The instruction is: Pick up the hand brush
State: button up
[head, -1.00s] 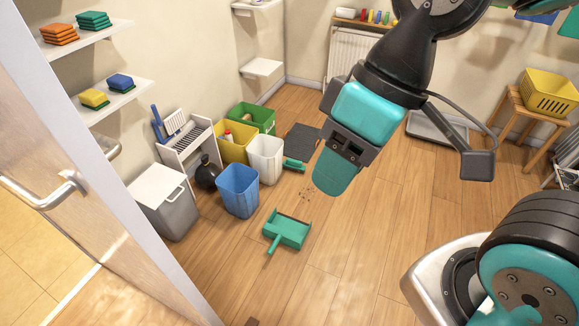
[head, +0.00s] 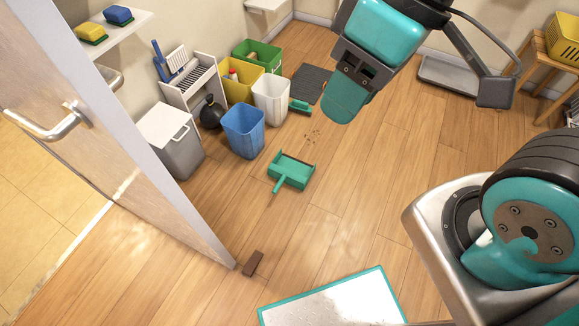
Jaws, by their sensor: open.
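A green hand brush (head: 300,106) lies on the wooden floor, close to the right side of the white bin (head: 270,99). It is small in the head view, and the bin may hide part of it. My gripper (head: 350,98) hangs at the upper middle of the head view, to the right of the brush in the picture. It is open and nothing shows in it. One teal finger faces the camera and largely hides the other.
Blue (head: 243,130), yellow (head: 241,84) and green (head: 259,56) bins stand at the left, by a white rack (head: 194,80). A dark mat (head: 312,82) lies behind the brush. The open door (head: 130,130) and a brown wedge (head: 253,263) are at left.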

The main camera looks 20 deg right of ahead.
aim_at(303, 107)
jog(key=z, duration=0.55)
jog(key=k, duration=0.65)
jog(key=z, duration=1)
jog(key=i, duration=3.3)
jog(key=u, duration=0.55)
jog(key=i, duration=0.9)
jog(key=u, duration=1.75)
jog(key=i, duration=0.9)
jog(key=u, duration=0.75)
